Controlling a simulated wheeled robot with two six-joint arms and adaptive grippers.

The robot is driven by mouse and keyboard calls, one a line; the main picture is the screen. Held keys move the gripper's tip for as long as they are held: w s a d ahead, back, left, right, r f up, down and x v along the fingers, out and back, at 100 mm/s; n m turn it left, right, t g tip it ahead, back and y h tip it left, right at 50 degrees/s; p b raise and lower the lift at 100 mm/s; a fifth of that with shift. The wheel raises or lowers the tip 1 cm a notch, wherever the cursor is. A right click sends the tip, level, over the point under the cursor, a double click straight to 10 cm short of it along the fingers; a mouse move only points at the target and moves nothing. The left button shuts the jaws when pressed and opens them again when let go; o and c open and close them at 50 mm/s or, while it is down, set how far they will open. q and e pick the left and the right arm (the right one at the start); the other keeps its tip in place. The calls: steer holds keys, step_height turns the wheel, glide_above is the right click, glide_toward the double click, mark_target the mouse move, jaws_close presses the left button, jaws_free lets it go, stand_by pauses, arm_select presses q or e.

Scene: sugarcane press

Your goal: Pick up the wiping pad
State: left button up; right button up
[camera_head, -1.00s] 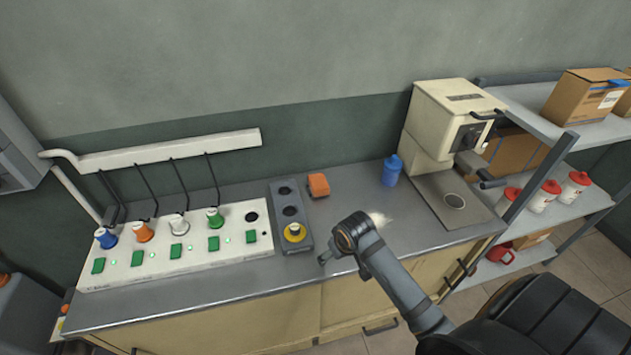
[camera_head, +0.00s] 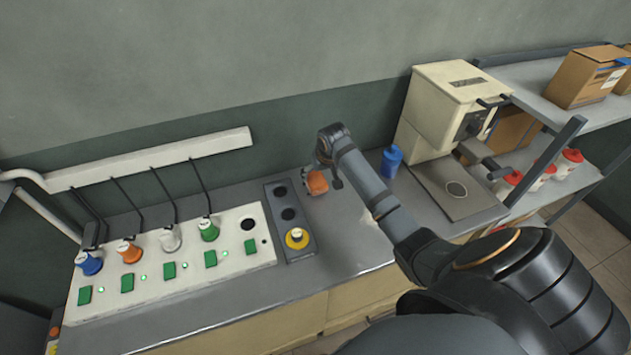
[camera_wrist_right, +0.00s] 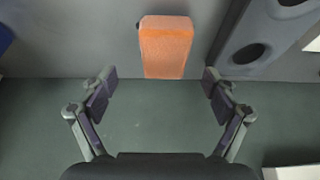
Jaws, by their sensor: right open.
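The wiping pad (camera_head: 317,182) is a small orange block on the grey counter, just right of the dark holder with round holes. My right gripper (camera_head: 328,178) is above and around it in the head view and hides part of it. In the right wrist view the orange pad (camera_wrist_right: 166,47) lies ahead of the open fingertips (camera_wrist_right: 157,84), roughly centred between them. The fingers are spread wide with nothing between them. My left gripper is not in view.
The grey holder (camera_head: 283,250) with a yellow-ringed item stands left of the pad. A white panel (camera_head: 150,300) with coloured knobs is farther left. A blue cup (camera_head: 391,161) and a cream press (camera_head: 450,100) stand to the right. The front counter is clear.

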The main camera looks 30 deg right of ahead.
mark_target(315, 176)
steer(key=shift+w+a+f, duration=0.1)
steer(key=shift+w+f, duration=0.95)
steer(key=shift+f, duration=0.1)
steer(key=x, duration=0.3)
steer(key=shift+w+f, duration=0.1)
steer(key=shift+w, duration=0.1)
steer(key=shift+s, duration=0.1)
steer(key=shift+c, duration=0.7)
steer(key=c, duration=1.1)
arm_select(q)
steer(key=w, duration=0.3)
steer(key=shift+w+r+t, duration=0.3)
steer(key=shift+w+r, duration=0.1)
